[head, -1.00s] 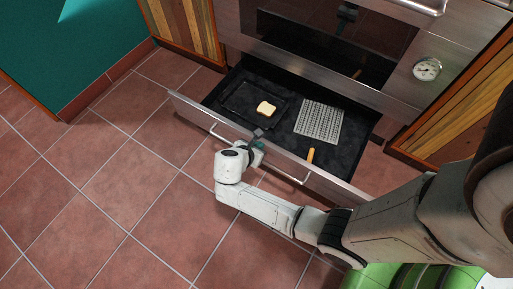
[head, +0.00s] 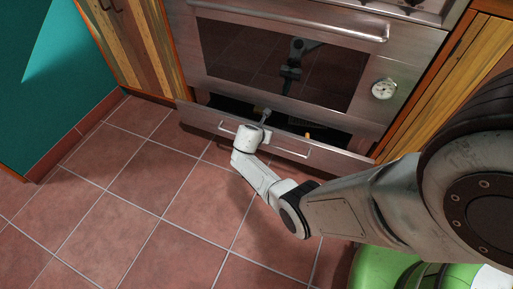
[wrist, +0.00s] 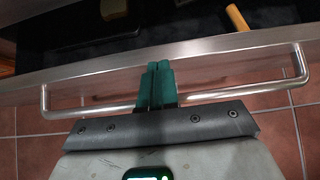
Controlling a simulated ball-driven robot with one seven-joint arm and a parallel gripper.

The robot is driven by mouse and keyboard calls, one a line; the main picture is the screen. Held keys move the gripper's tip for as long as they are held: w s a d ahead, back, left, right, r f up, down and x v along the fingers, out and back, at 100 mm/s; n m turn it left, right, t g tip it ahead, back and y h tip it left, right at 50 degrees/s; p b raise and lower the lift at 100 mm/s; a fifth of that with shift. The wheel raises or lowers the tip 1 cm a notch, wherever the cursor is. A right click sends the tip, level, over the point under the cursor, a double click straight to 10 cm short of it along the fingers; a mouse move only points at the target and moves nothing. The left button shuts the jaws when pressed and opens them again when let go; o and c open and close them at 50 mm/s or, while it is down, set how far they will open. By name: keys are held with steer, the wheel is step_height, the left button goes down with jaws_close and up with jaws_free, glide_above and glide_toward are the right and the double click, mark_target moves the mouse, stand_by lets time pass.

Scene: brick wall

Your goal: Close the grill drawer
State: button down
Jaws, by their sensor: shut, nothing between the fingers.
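The grill drawer (head: 335,152) is a steel-fronted drawer with a dark inside, under the oven. It stands partly open, with a dark gap showing behind its front. Its bar handle (wrist: 215,92) runs across the wrist view. My gripper (wrist: 156,68) has green fingers, closed together and empty. The fingers reach over the handle to the top of the drawer front, and I cannot tell whether they touch it. In the head view my gripper (head: 265,117) is at the drawer front, left of its middle.
The oven door (head: 280,62) with its dark glass is above the drawer. Inside the drawer are bread (wrist: 113,9), a black tray (wrist: 95,38) and a wooden handle (wrist: 238,17). A dial (head: 384,89) is on the right. Tiled floor (head: 150,200) lies clear in front.

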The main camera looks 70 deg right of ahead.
steer(key=d+b, duration=0.1)
steer(key=d, duration=0.5)
steer(key=shift+d+b, duration=0.25)
steer(key=shift+b, duration=0.05)
